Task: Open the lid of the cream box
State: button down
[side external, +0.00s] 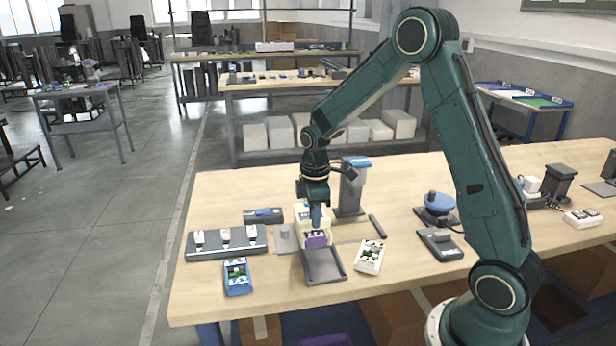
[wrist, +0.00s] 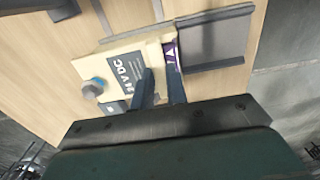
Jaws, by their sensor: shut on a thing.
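The cream box (side external: 325,226) stands on the wooden table, under my gripper (side external: 316,222) in the side view. In the wrist view the cream box (wrist: 128,48) shows a dark label reading "24 V DC" and a round grey-blue knob at its left. A purple part (wrist: 169,52) shows at its right edge; in the side view the purple part (side external: 316,240) is at the front. My gripper's two blue fingers (wrist: 160,80) straddle the cream edge between label and purple part, shut on what appears to be the lid. The fingers hide part of the grip; the lid's angle is unclear.
A grey tray (side external: 322,276) lies right in front of the box. A blue device (side external: 238,290) and a white device (side external: 370,268) lie on either side. A grey rail (side external: 205,252) with white modules is at left. A grey column (side external: 350,205) stands behind. Bare table lies at front right.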

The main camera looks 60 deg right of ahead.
jog(key=shift+w+d, duration=2.5)
jog(key=shift+w, duration=0.05)
jog(key=c, duration=1.5)
grip_release()
jog(key=shift+o, duration=0.2)
jog(key=shift+r, duration=0.2)
jog(key=shift+r, duration=2.8)
